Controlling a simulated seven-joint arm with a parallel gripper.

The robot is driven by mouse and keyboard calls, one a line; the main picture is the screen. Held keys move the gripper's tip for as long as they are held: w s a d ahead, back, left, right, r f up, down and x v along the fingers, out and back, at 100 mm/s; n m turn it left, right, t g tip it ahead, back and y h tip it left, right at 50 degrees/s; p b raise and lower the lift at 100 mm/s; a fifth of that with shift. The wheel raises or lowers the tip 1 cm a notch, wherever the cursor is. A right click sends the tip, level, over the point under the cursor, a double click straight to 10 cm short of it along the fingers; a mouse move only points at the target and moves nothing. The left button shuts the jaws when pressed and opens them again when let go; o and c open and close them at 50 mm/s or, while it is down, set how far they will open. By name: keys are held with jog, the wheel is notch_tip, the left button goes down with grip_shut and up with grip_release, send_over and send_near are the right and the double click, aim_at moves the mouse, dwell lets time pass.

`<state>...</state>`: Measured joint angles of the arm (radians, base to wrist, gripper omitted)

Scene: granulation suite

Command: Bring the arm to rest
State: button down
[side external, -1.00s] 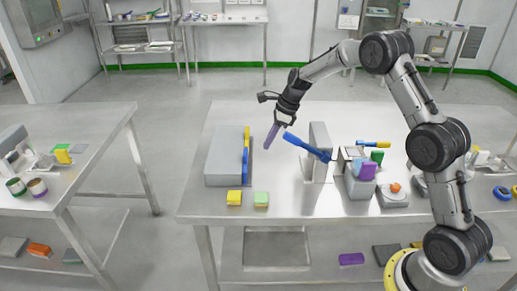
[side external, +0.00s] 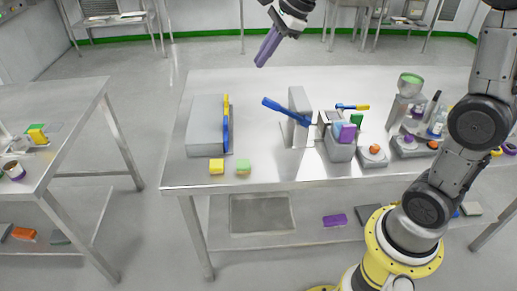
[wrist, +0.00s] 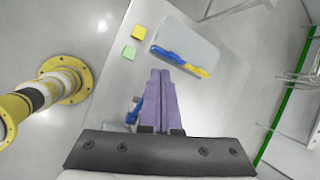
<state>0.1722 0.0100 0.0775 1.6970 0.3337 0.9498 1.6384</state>
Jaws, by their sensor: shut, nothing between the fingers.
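My gripper (side external: 261,62) is at the top of the side external view, high above the back left part of the steel table. Its two long purple fingers point down and slightly left. In the wrist view the fingers (wrist: 160,75) lie side by side, shut, with nothing held between them. The upper part of my arm runs out of the top of the side view. Nothing touches the fingers.
The steel table (side external: 270,175) bears a grey box (side external: 205,125) with blue and yellow tools along it, yellow and green blocks (side external: 243,166), an upright grey panel (side external: 299,115) with a blue tool, and a grey bin (side external: 341,152). The table's back left is clear.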

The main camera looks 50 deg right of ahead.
jog(key=s+a+r+n, duration=0.25)
jog(key=s+n, duration=0.55)
jog(key=s, duration=0.7)
jog(key=s+d+f+n+h, duration=0.1)
jog(key=s+f+n+h, duration=0.1)
jog(key=s+f+n, duration=0.7)
jog(key=s+n, duration=0.2)
jog(key=n, duration=0.3)
jog(key=shift+s+f, duration=0.2)
jog(key=shift+s, duration=0.1)
